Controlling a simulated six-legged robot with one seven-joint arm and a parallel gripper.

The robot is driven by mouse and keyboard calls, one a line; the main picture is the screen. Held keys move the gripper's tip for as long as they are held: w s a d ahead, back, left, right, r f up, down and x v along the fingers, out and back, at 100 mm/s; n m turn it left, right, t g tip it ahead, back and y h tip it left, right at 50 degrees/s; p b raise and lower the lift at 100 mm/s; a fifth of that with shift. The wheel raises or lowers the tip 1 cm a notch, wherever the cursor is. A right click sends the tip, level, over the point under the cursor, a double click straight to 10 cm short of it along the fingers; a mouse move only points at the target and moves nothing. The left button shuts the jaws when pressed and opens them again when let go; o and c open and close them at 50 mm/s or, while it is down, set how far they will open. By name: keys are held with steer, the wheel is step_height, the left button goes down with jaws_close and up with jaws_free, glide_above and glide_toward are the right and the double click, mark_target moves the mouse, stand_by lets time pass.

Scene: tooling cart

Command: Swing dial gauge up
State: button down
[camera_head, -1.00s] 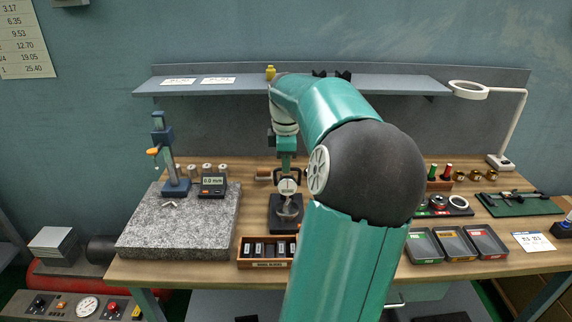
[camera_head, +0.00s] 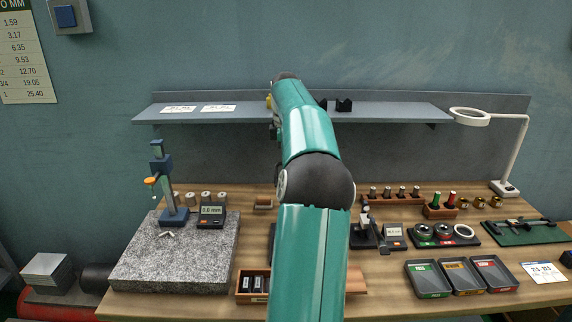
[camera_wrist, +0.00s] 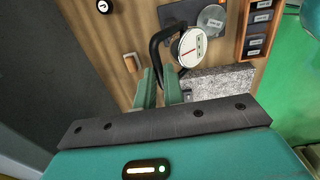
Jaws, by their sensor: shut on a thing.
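The dial gauge (camera_wrist: 192,47), with a round white face, a red needle and a dark rim, shows in the wrist view just beyond my fingertips. A black curved handle (camera_wrist: 157,42) runs beside it. My gripper (camera_wrist: 160,76) has its two teal fingers at the lower end of this handle and is shut on it; the exact contact is partly hidden. A dark stand base (camera_wrist: 182,12) with a grey disc (camera_wrist: 212,19) lies beyond the gauge. In the head view my arm hides the gauge and gripper.
A granite plate (camera_head: 150,270) with a height stand (camera_head: 168,185) is on the left of the bench. A wooden block rack (camera_head: 251,296) stands near the front edge. Small trays (camera_head: 428,292) and a magnifier lamp (camera_head: 520,150) are on the right. A shelf (camera_head: 220,113) spans the back.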

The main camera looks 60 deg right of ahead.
steer(key=shift+w+d+f, duration=0.2)
steer(key=shift+w+d, duration=0.15)
steer(key=shift+d, duration=0.3)
steer(key=shift+w+d+f, duration=0.25)
steer(key=shift+w+d, duration=0.1)
steer(key=shift+d, duration=0.3)
steer(key=shift+w+d+f, duration=0.2)
steer(key=shift+w+d, duration=0.15)
steer(key=shift+d, duration=0.3)
steer(key=shift+r, duration=0.1)
steer(key=c, duration=1.5)
jaws_free()
steer(key=s+a+r, duration=0.3)
steer(key=a+r, duration=0.3)
steer(key=s+a+r, duration=0.3)
steer(key=a+r, duration=0.3)
steer(key=r, duration=0.1)
steer(key=shift+s+a, duration=0.15)
steer(key=shift+s, duration=0.1)
